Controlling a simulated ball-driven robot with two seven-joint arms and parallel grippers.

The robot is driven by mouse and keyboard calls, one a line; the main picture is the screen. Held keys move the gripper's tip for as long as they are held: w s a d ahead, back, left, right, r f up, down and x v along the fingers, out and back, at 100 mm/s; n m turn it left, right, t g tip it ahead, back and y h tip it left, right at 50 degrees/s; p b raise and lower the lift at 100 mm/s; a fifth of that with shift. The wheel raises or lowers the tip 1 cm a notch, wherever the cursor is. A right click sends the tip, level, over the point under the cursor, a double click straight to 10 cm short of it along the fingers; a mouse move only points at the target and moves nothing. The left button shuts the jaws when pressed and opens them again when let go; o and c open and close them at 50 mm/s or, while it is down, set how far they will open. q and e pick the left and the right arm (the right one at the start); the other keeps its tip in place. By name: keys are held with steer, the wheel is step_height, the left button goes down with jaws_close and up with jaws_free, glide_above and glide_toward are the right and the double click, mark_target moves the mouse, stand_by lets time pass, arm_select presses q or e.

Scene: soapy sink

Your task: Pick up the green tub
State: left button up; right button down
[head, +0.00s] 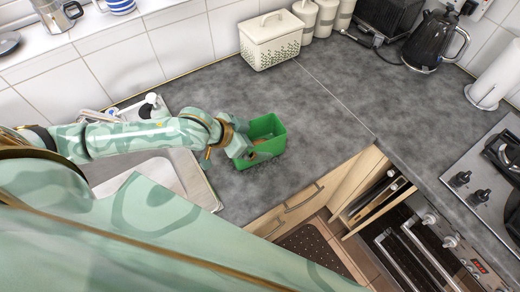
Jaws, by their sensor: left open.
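The green tub (267,127) is a small open box on the grey worktop, just right of the sink. My left arm reaches in from the left over the sink. My left gripper (250,148) is open at the tub's left side, with its finger end over or inside the tub. I cannot tell whether the fingers touch the tub wall. The wrist hides the tub's left part. My right gripper does not show.
The sink (150,178) lies under my left arm. A cream bread bin (270,42) and cream canisters (326,15) stand along the back wall. A black kettle (432,40) and a paper towel roll (495,75) stand at right. The worktop right of the tub is clear.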

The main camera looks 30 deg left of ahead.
arm_select(q)
steer(key=b+x, duration=0.1)
steer(key=x, duration=0.4)
steer(key=shift+w+a, duration=0.15)
jaws_close()
stand_by(0.4)
